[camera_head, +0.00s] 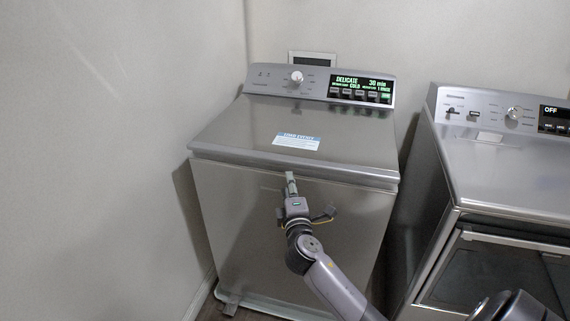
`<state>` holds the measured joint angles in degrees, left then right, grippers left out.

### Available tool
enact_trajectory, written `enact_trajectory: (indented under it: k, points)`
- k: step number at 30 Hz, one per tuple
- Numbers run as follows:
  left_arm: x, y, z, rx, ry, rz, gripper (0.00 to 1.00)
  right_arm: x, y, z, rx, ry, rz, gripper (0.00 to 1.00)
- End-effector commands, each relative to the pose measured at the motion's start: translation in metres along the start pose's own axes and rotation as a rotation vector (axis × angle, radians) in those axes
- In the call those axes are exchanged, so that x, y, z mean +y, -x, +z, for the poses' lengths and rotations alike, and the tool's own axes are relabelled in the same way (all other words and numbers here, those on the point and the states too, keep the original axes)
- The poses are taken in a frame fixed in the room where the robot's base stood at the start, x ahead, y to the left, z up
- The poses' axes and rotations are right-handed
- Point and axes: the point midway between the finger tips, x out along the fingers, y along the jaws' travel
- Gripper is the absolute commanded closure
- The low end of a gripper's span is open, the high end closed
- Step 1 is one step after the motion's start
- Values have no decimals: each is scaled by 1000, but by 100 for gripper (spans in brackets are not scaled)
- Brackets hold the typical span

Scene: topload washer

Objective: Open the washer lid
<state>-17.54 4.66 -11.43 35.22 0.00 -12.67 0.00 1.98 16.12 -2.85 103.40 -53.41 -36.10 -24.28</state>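The lid's front edge overhangs the front panel slightly. No held object shows.
The washer's control panel (320,86) has a knob and a lit display. A second silver machine (500,165) stands on the right, with a dark gap between the two. A plain wall (100,130) closes off the left side.

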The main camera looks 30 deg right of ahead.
Motion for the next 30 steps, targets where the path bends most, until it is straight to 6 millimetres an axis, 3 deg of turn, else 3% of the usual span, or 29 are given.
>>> enact_trajectory:
  k: [6, 15, 21, 30]
  points:
    - [-1, 4, -8, 11, 0, -1, 60, 1, -48, 0, 0, 0, 0, 62]
    - [-1, 3, -10, 15, -1, -1, 60, 0, -94, -1, 1, -1, 0, 62]
    - [-1, 3, -10, 15, -1, -1, 60, -1, -105, -1, 2, -2, -1, 62]
    - [-1, 3, -10, 15, -1, -1, 60, -1, -106, -1, 2, -2, -1, 63]
